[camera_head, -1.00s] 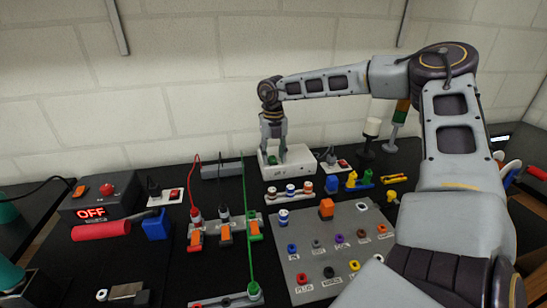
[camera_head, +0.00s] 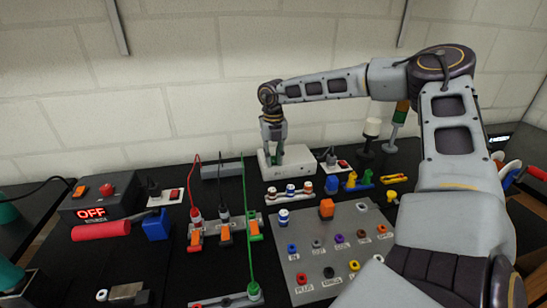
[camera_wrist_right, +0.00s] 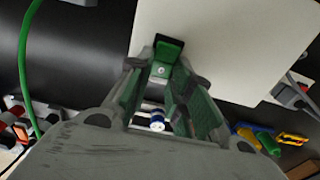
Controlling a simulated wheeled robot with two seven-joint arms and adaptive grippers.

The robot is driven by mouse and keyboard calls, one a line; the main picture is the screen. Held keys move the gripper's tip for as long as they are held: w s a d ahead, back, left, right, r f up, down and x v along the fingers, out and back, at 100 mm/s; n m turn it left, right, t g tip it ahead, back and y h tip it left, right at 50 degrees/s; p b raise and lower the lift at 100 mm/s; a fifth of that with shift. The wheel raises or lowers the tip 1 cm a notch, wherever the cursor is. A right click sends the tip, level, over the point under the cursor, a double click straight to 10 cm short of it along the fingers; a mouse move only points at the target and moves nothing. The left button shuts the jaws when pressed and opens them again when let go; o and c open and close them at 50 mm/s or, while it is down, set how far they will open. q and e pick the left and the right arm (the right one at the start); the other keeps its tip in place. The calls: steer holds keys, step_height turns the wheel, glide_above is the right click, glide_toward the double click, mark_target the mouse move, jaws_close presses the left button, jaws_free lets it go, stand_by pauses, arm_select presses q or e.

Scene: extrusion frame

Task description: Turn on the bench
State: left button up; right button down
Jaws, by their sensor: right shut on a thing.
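A white box (camera_head: 299,162) stands at the back of the bench against the wall. My right gripper (camera_head: 275,160) points down at its left part. In the right wrist view its green-padded fingers (camera_wrist_right: 163,78) close on a small green switch with a black edge (camera_wrist_right: 168,46) on the white box (camera_wrist_right: 225,35); the fingers partly hide it. A dark control box (camera_head: 98,202) at the left has a red mushroom button (camera_head: 106,190), an orange switch (camera_head: 79,191) and a red display (camera_head: 92,213) reading OFF.
A grey panel (camera_head: 335,225) with labelled coloured sockets lies in the middle. Red, black and green cables run to orange-levered connectors (camera_head: 225,234). A red-handled tool (camera_head: 101,231) lies at the left. A signal tower (camera_head: 399,117) stands behind my right arm.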

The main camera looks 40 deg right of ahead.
steer(key=shift+w+d+r+g+y, duration=0.1)
steer(key=shift+w+g+y, duration=0.1)
steer(key=shift+g+y, duration=0.4)
steer(key=shift+w+d+r+g+y, duration=0.1)
steer(key=shift+w+g+y, duration=0.1)
steer(key=shift+g, duration=0.7)
steer(key=c, duration=1.3)
jaws_free()
steer(key=shift+r, duration=0.1)
steer(key=shift+v, duration=5.85)
steer(key=shift+w, duration=0.1)
